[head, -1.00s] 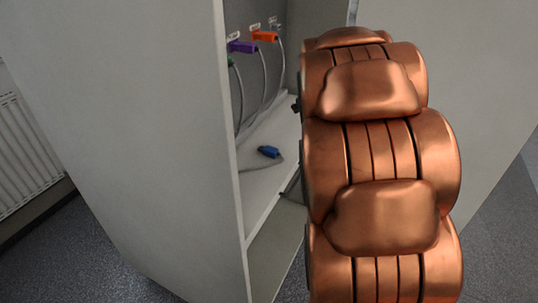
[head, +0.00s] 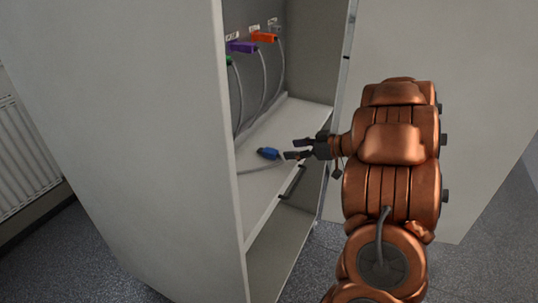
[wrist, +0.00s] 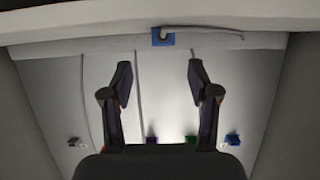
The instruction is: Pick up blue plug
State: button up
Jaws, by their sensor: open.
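The blue plug (head: 268,153) lies on the cabinet's inner shelf (head: 262,185), its grey cable trailing along the shelf. In the wrist view the blue plug (wrist: 162,40) shows near the top middle, beyond my fingertips and roughly centred between them. My gripper (head: 292,148) is in the cabinet opening, just right of the plug in the head view. Its fingers are apart with nothing between them, and they do not appear to touch the plug. The open fingers also show in the wrist view (wrist: 160,78).
The cabinet's left side panel (head: 130,120) and open door (head: 470,120) flank the opening. A dark handle (head: 292,182) is at the shelf's front.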

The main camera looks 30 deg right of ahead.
aim_at(275, 152)
jog(key=shift+x, duration=1.15)
jog(key=shift+s+a+f+p+x, duration=0.1)
jog(key=shift+p+x, duration=0.05)
jog(key=shift+x, duration=0.8)
jog(key=shift+s+a+f+p+x, duration=0.1)
jog(key=shift+p+x, duration=0.05)
jog(key=shift+x, duration=0.85)
jog(key=shift+w+a+f, duration=0.25)
jog(key=shift+w, duration=0.2)
jog(key=shift+c, duration=0.4)
grip_shut()
jog(key=shift+r, duration=0.1)
